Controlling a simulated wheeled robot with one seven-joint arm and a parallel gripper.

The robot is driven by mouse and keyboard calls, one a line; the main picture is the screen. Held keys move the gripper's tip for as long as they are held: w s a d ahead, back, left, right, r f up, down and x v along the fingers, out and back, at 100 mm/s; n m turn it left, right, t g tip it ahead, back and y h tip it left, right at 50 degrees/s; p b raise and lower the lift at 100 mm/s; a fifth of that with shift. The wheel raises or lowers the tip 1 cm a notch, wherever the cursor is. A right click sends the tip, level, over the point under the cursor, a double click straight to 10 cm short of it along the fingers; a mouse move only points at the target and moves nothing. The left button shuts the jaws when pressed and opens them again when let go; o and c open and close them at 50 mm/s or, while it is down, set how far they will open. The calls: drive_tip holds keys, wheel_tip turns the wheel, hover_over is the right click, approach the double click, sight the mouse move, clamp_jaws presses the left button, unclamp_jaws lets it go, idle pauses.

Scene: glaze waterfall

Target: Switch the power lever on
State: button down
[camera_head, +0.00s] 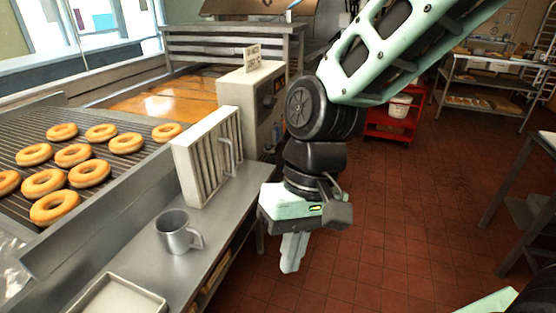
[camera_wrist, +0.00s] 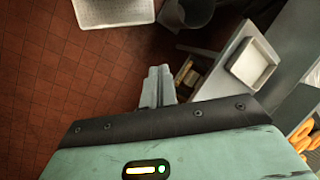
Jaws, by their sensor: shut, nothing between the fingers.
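A pale control box (camera_head: 248,105) with a small sign on top stands at the far end of the steel counter, left of my arm. Its front carries dark fittings (camera_head: 268,101); which of them is the power lever, and how it is set, is too small to tell. My gripper (camera_head: 291,268) hangs pointing down over the floor, to the right of the counter and nearer to the camera than the box. Its fingers are together and empty, touching nothing. They also show closed in the wrist view (camera_wrist: 157,88). The box is not seen in the wrist view.
A slatted panel with a handle (camera_head: 205,155), a metal mug (camera_head: 175,234) and a pale tray (camera_head: 112,302) are on the counter (camera_head: 210,225). Doughnuts (camera_head: 72,155) lie on the rack at left. A red cart (camera_head: 390,125) stands behind.

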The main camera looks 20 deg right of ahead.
sight(267, 148)
drive_tip(key=w+d+f+m+t+y+b, duration=0.1)
drive_tip(key=w+f+m+y+b, duration=0.2)
drive_tip(key=w+f+m+y, duration=0.7)
drive_tip(key=w+d+r+m+t+b, duration=0.15)
drive_tip(key=w+m, duration=0.45)
drive_tip(key=w, duration=0.9)
drive_tip(key=w+d+f+m+t+b, duration=0.1)
drive_tip(key=w+d+f+m+t, duration=0.3)
drive_tip(key=d, duration=0.5)
drive_tip(key=w+d+f+m+t+y+b, duration=0.1)
drive_tip(key=w+d+f+m+t, duration=0.3)
drive_tip(key=w+d+m, duration=0.5)
drive_tip(key=w+t+b, duration=0.1)
drive_tip(key=w, duration=0.1)
drive_tip(key=shift+w+f+t, duration=0.2)
drive_tip(key=shift+w+t, duration=0.1)
drive_tip(key=shift+t, duration=0.05)
drive_tip(key=w+a+r+p, duration=0.3)
drive_tip(key=w+a, duration=0.4)
drive_tip(key=a, duration=0.2)
drive_tip(key=shift+p, duration=0.35)
